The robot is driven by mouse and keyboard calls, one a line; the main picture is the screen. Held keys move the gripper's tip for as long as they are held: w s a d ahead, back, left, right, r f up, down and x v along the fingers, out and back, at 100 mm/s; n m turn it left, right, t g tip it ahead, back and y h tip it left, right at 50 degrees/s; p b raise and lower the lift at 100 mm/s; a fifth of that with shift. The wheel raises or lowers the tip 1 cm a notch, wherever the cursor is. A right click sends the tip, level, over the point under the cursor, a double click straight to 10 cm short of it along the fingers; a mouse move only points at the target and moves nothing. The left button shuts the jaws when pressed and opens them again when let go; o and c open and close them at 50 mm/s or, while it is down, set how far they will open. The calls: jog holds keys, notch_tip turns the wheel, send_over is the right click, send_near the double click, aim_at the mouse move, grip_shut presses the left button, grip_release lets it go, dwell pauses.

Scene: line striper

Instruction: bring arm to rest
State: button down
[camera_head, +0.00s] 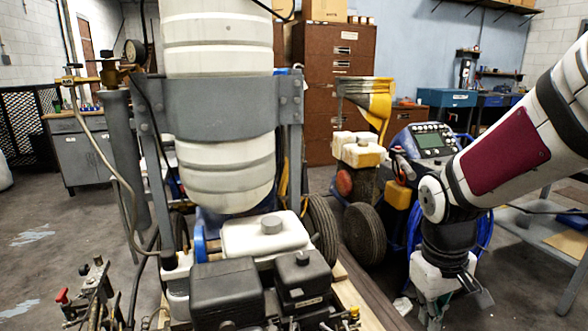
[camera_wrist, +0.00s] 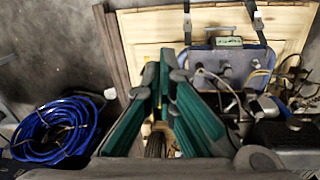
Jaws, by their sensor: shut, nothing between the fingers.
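My arm (camera_head: 500,155) comes in from the right in the head view and bends down at its black wrist (camera_head: 447,245). In the wrist view my gripper (camera_wrist: 165,85) shows as two green-padded fingers drawn together, with nothing held. It points down over the floor and a wooden pallet (camera_wrist: 145,35). The line striper stands close in the head view, with a large white tank (camera_head: 218,110) in a grey bracket and a black engine (camera_head: 228,292) below. My wrist is right of the striper and apart from the tank. The fingertips are not clear in the head view.
A second machine with a control panel (camera_head: 432,143) stands behind my arm. A blue coiled hose (camera_wrist: 62,128) lies at the left in the wrist view. A table (camera_head: 540,225) is at the right. Brown cabinets (camera_head: 340,75) stand at the back. Open floor (camera_head: 40,235) shows at the left.

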jog(key=s+a+r+m, duration=0.1)
jog(key=s+a+r, duration=0.15)
jog(key=s, duration=0.55)
jog(key=s+a+r+m+y, duration=0.1)
jog(key=s+r, duration=0.3)
jog(key=s, duration=0.3)
jog(key=s+a+r+m, duration=0.1)
jog(key=s+r, duration=0.2)
jog(key=s, duration=0.5)
notch_tip(320, 180, up, 24)
jog(key=t+p, duration=0.3)
jog(key=p, duration=1.9)
jog(key=shift+t+p, duration=0.4)
jog(key=c, duration=2.4)
grip_release()
jog(key=shift+w+d, duration=0.1)
